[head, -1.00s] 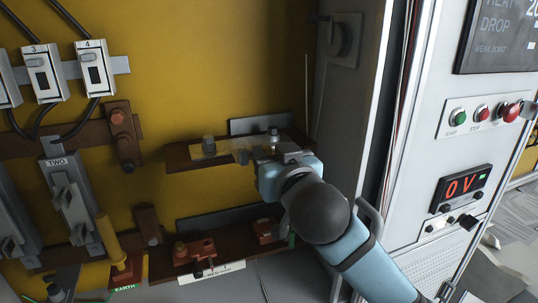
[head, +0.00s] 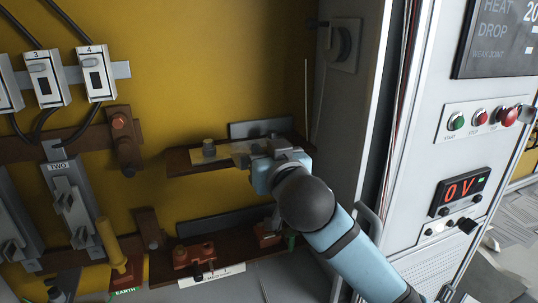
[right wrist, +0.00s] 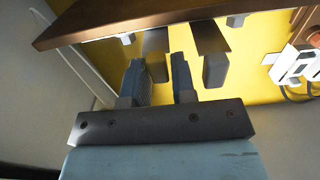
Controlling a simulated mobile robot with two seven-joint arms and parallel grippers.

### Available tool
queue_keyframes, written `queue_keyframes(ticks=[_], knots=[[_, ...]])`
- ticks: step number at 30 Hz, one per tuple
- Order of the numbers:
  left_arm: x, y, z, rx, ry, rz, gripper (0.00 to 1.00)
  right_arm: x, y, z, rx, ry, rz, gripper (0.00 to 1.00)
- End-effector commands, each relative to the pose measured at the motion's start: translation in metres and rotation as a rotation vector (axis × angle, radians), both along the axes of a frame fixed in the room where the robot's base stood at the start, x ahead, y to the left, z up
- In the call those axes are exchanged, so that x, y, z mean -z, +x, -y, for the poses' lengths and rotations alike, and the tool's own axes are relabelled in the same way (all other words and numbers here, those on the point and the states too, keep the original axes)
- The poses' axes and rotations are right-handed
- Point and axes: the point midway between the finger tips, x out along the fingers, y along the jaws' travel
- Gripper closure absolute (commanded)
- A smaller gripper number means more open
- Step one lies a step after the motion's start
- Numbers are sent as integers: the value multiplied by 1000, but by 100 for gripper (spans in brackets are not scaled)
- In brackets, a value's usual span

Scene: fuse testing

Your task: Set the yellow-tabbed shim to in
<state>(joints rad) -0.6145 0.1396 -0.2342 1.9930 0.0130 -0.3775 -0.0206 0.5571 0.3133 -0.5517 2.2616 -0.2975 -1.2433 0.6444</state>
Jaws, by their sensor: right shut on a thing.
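My right gripper (head: 258,157) is at the upper brown shelf (head: 183,165) on the yellow wall. In the right wrist view its two fingers (right wrist: 158,82) stand on both sides of a grey tab (right wrist: 157,66) below a flat plate (right wrist: 155,41), under the brown board. A second, similar grey tab (right wrist: 214,70) stands to the right of the fingers, apart from them. In the head view a pale, flat plate (head: 228,157) lies on the upper shelf, left of the gripper. I cannot make out a yellow tab for certain. My left gripper is out of view.
A lower brown shelf (head: 230,241) holds red-brown blocks (head: 193,255). Numbered switches (head: 97,74) and a yellow handle (head: 111,247) are at left. The grey cabinet with the red display (head: 460,190) bounds the right side.

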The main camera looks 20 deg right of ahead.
Motion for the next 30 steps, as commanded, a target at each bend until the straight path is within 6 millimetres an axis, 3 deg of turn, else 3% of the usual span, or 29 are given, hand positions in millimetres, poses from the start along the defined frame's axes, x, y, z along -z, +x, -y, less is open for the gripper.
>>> queue_keyframes(ticks=[4, 11, 12, 14, 23, 26, 30], knots=[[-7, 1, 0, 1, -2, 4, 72, -1, 20, 0, 2, 2, -1, 100], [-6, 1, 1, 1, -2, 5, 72, 0, 20, 0, 1, 1, 0, 100], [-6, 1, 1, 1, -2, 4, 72, 0, 20, 0, 1, 1, 0, 71], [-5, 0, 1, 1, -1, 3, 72, 0, 20, 0, 1, 1, 0, 57], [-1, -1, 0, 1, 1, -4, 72, 0, 18, 0, 0, 2, 0, 57], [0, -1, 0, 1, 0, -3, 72, 1, 9, 0, -1, 3, 1, 57], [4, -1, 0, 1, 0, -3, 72, 1, -17, 0, -2, 5, 2, 57]])
